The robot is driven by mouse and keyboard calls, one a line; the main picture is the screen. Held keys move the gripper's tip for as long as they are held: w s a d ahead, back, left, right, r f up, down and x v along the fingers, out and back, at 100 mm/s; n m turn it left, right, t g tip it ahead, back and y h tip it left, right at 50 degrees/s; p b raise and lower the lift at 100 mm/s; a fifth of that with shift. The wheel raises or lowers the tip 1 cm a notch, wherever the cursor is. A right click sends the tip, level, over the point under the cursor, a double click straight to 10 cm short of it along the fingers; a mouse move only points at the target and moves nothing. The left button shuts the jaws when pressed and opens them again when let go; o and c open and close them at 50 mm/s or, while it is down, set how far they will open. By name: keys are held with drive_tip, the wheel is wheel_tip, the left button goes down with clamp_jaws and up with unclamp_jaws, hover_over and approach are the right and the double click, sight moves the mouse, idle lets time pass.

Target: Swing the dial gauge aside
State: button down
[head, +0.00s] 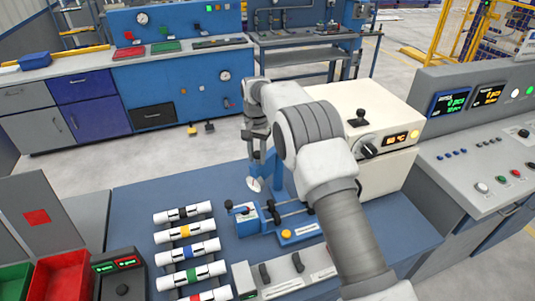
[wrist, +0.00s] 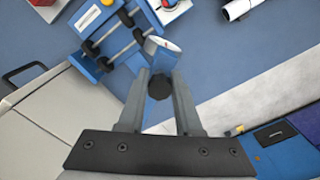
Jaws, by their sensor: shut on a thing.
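The dial gauge shows as a small white disc (head: 253,184) just below my gripper in the head view, above the blue table beside the blue fixture (head: 250,222). In the wrist view the white gauge face (wrist: 163,43) is seen nearly edge-on, just beyond the fingertips. My gripper (wrist: 159,88) is shut on a dark round part by the gauge, with a finger on each side. A blue piece lies between this part and the face. In the head view my gripper (head: 256,155) points down; my arm hides part of the fixture behind it.
Several white pipes with coloured bands (head: 187,248) lie in a row left of the fixture. A cream box with a temperature display (head: 365,125) stands close behind my arm. The blue table (head: 135,205) is bare at back left.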

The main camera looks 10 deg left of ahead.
drive_tip(key=shift+w+a+m+p, duration=0.65)
drive_tip(key=shift+a+m, duration=0.1)
drive_tip(key=shift+m, duration=0.15)
drive_tip(key=shift+w+a+m+p, duration=0.5)
drive_tip(key=shift+a+m+p, duration=0.2)
drive_tip(key=shift+m, duration=0.2)
drive_tip(key=c, duration=0.6)
unclamp_jaws()
wheel_tip(320, 180, up, 12)
drive_tip(key=p, duration=0.3)
